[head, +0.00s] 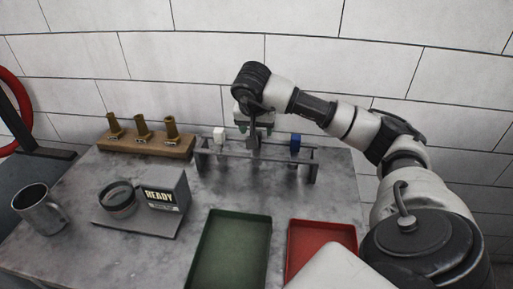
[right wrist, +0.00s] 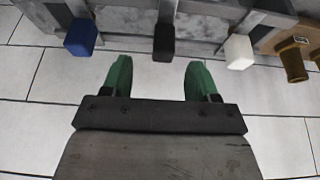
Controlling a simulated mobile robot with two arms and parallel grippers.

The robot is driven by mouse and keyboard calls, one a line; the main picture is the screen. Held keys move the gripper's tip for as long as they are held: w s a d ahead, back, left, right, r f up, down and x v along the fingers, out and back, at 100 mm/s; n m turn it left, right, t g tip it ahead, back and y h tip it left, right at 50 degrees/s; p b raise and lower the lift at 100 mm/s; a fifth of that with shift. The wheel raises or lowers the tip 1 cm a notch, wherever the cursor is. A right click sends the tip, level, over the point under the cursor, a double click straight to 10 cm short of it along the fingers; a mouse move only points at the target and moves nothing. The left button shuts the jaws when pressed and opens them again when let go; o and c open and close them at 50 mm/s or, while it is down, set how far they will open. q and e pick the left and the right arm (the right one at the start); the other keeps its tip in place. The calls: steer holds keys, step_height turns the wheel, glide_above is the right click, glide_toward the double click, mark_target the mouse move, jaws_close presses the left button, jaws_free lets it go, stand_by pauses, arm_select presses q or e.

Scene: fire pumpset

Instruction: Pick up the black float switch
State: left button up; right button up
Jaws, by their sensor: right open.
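The black float switch (right wrist: 164,40) sits on the grey rack (head: 225,153), between a white one and a blue one. In the right wrist view it is ahead of and between the green fingertips of my right gripper (right wrist: 158,75), which is open and empty. In the head view my right gripper (head: 254,128) is over the middle of the rack and largely hides the black switch. The white switch (head: 219,135) is at the rack's left and the blue switch (head: 295,143) at its right. My left gripper is not in view.
A green tray (head: 232,250) and a red tray (head: 322,240) lie in front of the rack. A wooden block (head: 146,144) with brass nozzles, a READY box (head: 165,190) and a metal mug (head: 40,209) stand to the left. A tiled wall is close behind.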

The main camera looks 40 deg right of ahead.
mark_target(257, 133)
steer(key=x, duration=0.3)
steer(key=shift+f, duration=0.15)
steer(key=x, duration=0.3)
steer(key=p+x, duration=0.1)
steer(key=x, duration=0.1)
steer(key=shift+w+d, duration=0.2)
steer(key=shift+w, duration=0.2)
steer(key=c, duration=1)
step_height(257, 133, up, 10)
steer(key=shift+f, duration=0.1)
steer(key=shift+c, duration=0.2)
steer(key=shift+r, duration=0.6)
step_height(257, 133, up, 8)
steer(key=p, duration=0.7)
steer(key=shift+f, duration=0.2)
steer(key=shift+f, duration=0.1)
